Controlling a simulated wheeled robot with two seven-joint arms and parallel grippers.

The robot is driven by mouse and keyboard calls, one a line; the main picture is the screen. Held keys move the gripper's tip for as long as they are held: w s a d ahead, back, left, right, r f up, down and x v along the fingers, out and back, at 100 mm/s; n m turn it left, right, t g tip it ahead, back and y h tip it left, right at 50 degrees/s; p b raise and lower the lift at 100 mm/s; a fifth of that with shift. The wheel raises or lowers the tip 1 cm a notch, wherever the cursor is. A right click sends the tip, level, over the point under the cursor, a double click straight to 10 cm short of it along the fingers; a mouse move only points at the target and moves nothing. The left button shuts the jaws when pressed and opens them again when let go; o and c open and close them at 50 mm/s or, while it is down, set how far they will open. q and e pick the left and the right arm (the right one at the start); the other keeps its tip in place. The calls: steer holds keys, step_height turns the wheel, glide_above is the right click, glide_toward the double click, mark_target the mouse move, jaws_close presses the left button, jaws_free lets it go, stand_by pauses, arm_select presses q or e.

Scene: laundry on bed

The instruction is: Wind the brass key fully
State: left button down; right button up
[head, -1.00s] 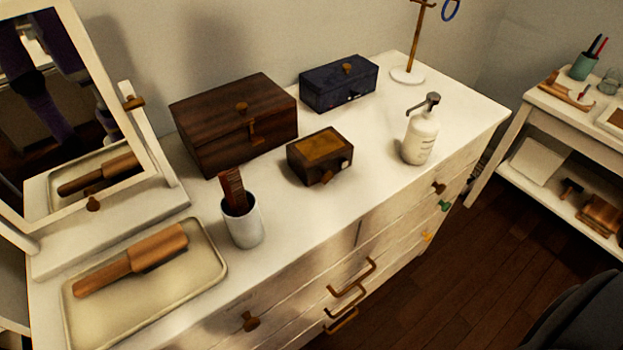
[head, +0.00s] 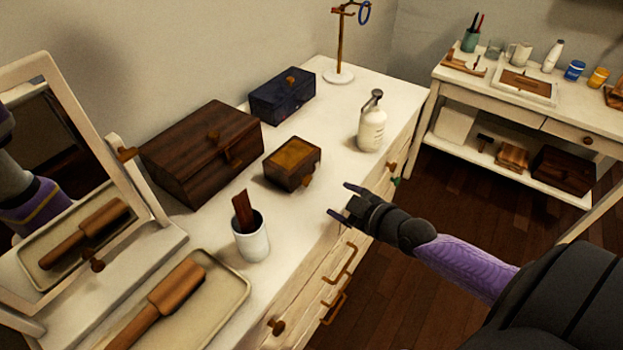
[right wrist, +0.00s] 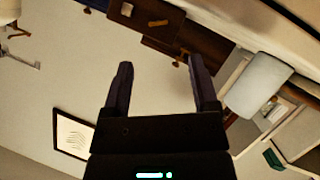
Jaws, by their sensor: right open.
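A small dark wooden box (head: 286,178) with a golden-brown top panel stands on the white dresser. The brass key (head: 307,181) sticks out of its front side. In the right wrist view, the box (right wrist: 190,38) is at the top, with the brass key (right wrist: 158,22) and a pale round spot on its front face. My right gripper (head: 342,200) is open and empty, in front of the box and to its right, apart from the key. In the right wrist view its fingers (right wrist: 160,62) point toward the box. My left gripper is not in view.
A white cup (head: 252,243) holding a comb stands in front of the box. A larger wooden chest (head: 180,165), a dark blue box (head: 270,104) and a pump bottle (head: 372,132) stand around it. A tray (head: 238,290) and a mirror are at left. Clear dresser top lies right of the box.

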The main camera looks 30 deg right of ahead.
mark_target(306, 180)
steer(key=b+x, duration=0.1)
steer(key=x, duration=0.2)
steer(key=b+x, duration=0.1)
steer(key=x, duration=0.2)
steer(key=b+x, duration=0.2)
steer(key=x, duration=0.1)
steer(key=shift+w+a+r, duration=0.15)
steer(key=shift+w+r, duration=0.05)
steer(key=shift+r, duration=0.1)
steer(key=shift+w, duration=0.4)
jaws_close()
